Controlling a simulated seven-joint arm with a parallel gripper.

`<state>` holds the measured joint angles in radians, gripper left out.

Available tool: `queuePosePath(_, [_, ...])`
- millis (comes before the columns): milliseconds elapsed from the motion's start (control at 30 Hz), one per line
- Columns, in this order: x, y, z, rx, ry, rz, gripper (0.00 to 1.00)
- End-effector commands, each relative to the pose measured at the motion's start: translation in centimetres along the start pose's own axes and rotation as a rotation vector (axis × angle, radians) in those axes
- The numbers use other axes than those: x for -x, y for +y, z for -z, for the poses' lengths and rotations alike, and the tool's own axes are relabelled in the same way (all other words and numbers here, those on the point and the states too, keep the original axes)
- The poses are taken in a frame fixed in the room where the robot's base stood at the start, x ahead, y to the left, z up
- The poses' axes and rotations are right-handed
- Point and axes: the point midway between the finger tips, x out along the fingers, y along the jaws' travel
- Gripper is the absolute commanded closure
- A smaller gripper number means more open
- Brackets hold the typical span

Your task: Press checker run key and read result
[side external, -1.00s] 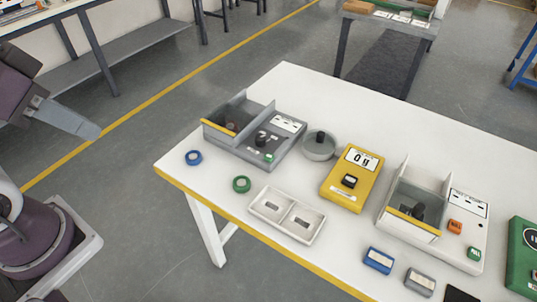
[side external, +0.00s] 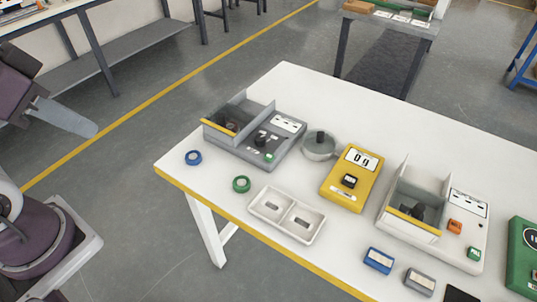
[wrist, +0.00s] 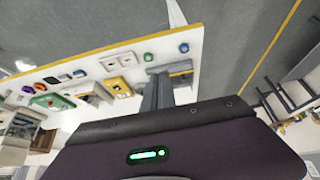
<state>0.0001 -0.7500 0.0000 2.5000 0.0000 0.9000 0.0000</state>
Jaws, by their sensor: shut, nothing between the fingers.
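My gripper (side external: 84,126) is at the left edge of the side view, shut and empty, away from the table over the floor. Its shut fingers (wrist: 157,92) also show in the wrist view. A grey unit (side external: 285,153) with a walled bay, a black knob, a white label panel and a small green key (side external: 270,156) stands at the table's left. A white unit (side external: 465,245) to the right has a similar bay, an orange key (side external: 455,227) and a green key (side external: 474,253). A yellow meter (side external: 342,195) seems to show "0 g". I cannot tell which unit is the checker.
The white table (side external: 235,222) also holds a round grey pan (side external: 318,150), a two-pocket tray (side external: 270,214), blue (side external: 193,157) and green (side external: 241,184) rings, blue (side external: 378,260) and grey (side external: 420,282) blocks, and a green device (side external: 522,260) partly cut off.

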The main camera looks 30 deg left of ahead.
Motion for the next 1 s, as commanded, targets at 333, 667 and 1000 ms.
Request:
queuePosePath(333, [0.0, 0.0, 0.0, 0.0, 0.0, 0.0, 1.0])
queuePosePath(667, [0.0, 0.0, 0.0, 0.0, 0.0, 0.0, 1.0])
queuePosePath(1000, [-3.8, 0.7, 6.6, 0.047, 0.032, 0.009, 1.0])
